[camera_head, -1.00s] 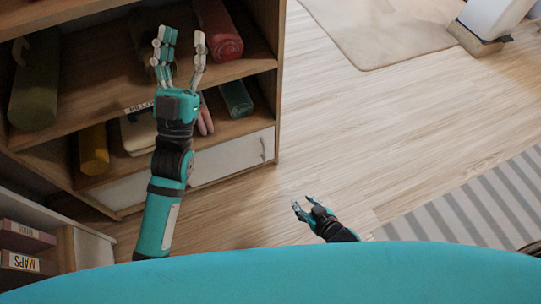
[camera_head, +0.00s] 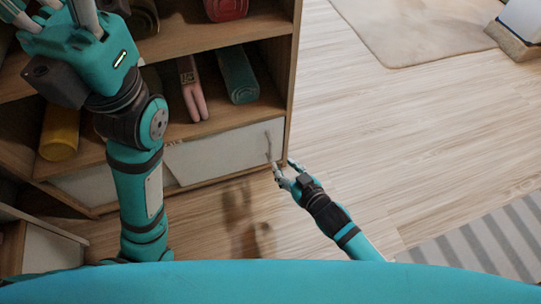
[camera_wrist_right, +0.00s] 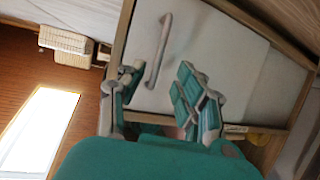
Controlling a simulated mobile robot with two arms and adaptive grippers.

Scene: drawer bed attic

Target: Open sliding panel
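The white sliding panel (camera_head: 222,155) closes the right part of the wooden shelf's bottom row. Its slim upright handle (camera_head: 268,147) is near its right end. A second white panel (camera_head: 90,184) shows to the left, partly behind my left arm. My right gripper (camera_head: 281,172) is just below and right of the handle. In the right wrist view its fingers (camera_wrist_right: 158,92) are spread open, with the handle (camera_wrist_right: 158,50) ahead between their tips, not clearly touched. My left gripper (camera_head: 55,14) is raised in front of the upper shelves, fingers apart, tips partly cut off.
The shelf's side edge (camera_head: 292,85) stands just right of the handle. Above the panel lie a teal roll (camera_head: 237,75), a pink item (camera_head: 193,90) and a yellow roll (camera_head: 59,130). A low unit (camera_head: 45,250) stands at left. The wooden floor (camera_head: 400,130) at right is clear.

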